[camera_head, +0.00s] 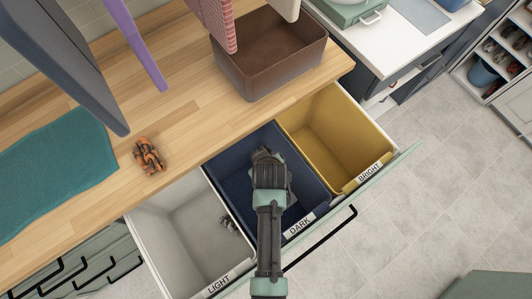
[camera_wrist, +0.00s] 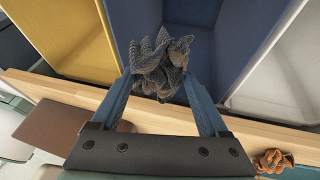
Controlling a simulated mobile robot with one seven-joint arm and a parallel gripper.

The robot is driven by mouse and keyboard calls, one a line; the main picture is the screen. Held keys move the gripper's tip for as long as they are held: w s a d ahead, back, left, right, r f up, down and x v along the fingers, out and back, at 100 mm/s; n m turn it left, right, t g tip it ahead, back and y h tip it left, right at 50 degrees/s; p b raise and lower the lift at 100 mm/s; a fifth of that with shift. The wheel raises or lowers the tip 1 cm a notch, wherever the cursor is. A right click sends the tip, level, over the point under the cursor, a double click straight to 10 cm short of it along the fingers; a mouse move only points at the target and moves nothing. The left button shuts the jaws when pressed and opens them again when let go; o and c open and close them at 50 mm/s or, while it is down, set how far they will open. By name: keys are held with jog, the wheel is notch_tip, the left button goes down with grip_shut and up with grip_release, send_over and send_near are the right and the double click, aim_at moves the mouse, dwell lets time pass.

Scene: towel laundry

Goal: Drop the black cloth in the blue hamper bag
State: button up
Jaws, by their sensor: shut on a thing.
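A crumpled dark grey-black knit cloth (camera_wrist: 160,65) is pinched between the fingertips of my gripper (camera_wrist: 163,85) in the wrist view. In the head view my gripper (camera_head: 268,158) is over the blue bin (camera_head: 228,165), the middle one of three in the pulled-out drawer, labelled DARK. The blue bin (camera_wrist: 207,14) lies behind the cloth in the wrist view. The cloth hangs above the bin opening; how high is hard to tell. My arm covers part of the bin, and the cloth is mostly hidden in the head view.
A white bin (camera_head: 170,228) labelled LIGHT stands left, with a small grey thing (camera_head: 228,223) by its right wall. A yellow bin (camera_head: 325,125) labelled BRIGHT stands right. An orange-brown crumpled cloth (camera_head: 149,156), a teal towel (camera_head: 55,170) and a brown box (camera_head: 265,85) are on the wooden counter.

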notch_tip(320, 180, down, 2)
jog(key=shift+f+b, duration=0.15)
jog(key=shift+b, duration=0.5)
jog(key=o, duration=1.2)
jog(key=shift+d, duration=0.1)
jog(key=shift+o, duration=0.2)
jog(key=v, duration=1.3)
